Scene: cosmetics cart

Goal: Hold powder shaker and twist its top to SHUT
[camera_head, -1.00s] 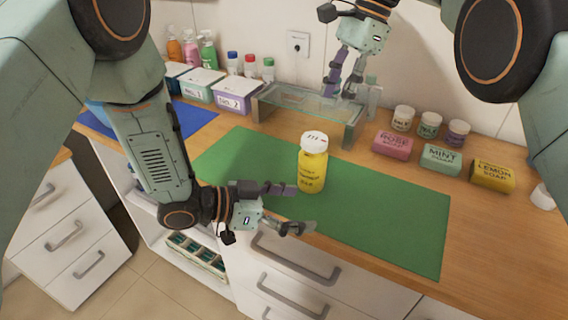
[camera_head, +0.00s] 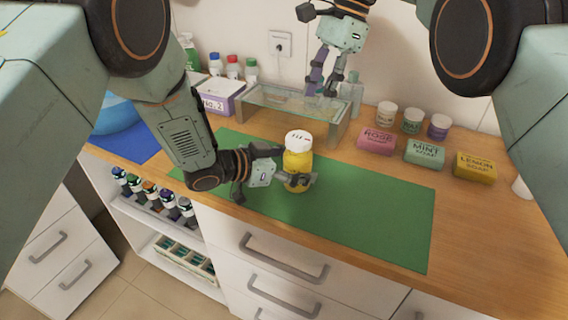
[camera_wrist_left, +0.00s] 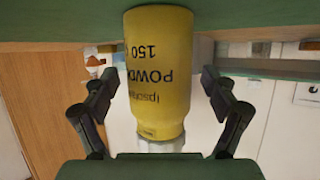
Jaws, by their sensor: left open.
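The yellow powder shaker (camera_head: 297,162) with its white top (camera_head: 298,141) stands upright on the green mat (camera_head: 380,215). My left gripper (camera_head: 296,168) is at the shaker, its open fingers on either side of the body. In the left wrist view the shaker (camera_wrist_left: 158,75) appears upside down between the two fingers, with visible gaps on both sides. My right gripper (camera_head: 322,88) hangs above the back of the counter, over the glass shelf and away from the shaker. Its fingers look apart, with nothing seen between them.
A low glass shelf (camera_head: 290,116) stands behind the mat. A purple box (camera_head: 220,97) is at back left. The mat's right side is clear.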

